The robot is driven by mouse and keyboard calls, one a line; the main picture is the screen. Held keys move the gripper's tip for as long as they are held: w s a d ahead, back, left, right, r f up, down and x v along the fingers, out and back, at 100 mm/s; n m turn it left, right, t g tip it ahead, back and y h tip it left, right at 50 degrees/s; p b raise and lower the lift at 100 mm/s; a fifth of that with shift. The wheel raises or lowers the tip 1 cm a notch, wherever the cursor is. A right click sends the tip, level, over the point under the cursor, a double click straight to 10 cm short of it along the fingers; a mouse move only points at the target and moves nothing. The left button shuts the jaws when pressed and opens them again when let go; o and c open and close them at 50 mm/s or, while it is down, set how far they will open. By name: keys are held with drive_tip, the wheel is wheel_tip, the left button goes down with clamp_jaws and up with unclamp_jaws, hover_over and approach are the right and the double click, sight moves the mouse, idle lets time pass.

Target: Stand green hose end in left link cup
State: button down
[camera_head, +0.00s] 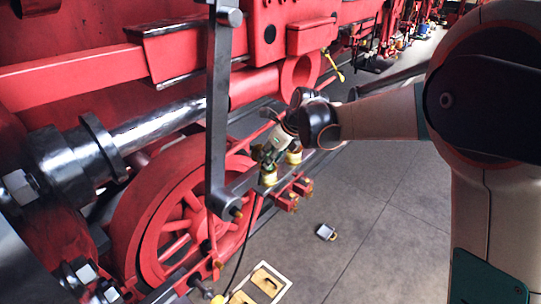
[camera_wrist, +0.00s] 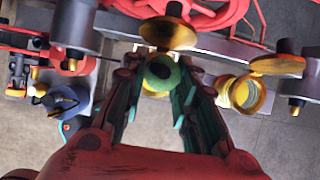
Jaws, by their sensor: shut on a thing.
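My gripper (camera_wrist: 160,80) is shut on the green hose end (camera_wrist: 161,68), which shows as a green ring with a dark middle between the fingers. A brass cup (camera_wrist: 153,93) shows partly behind the hose end, with its round brass lid (camera_wrist: 168,33) swung open. I cannot tell whether the hose end is inside this cup or just above it. A second open brass cup (camera_wrist: 246,94) stands to the right, its lid (camera_wrist: 276,65) beside it. In the head view my gripper (camera_head: 268,154) is just above the left cup (camera_head: 268,178); the other cup (camera_head: 294,157) is beyond it.
Grey link bars (camera_head: 216,110) and a red spoked wheel (camera_head: 180,210) stand close on the left. Red blocks (camera_head: 290,198) lie below the cups. The grey floor (camera_head: 390,220) is clear on the right.

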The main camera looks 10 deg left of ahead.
drive_tip(key=shift+f, duration=0.2)
drive_tip(key=c, duration=1.2)
unclamp_jaws()
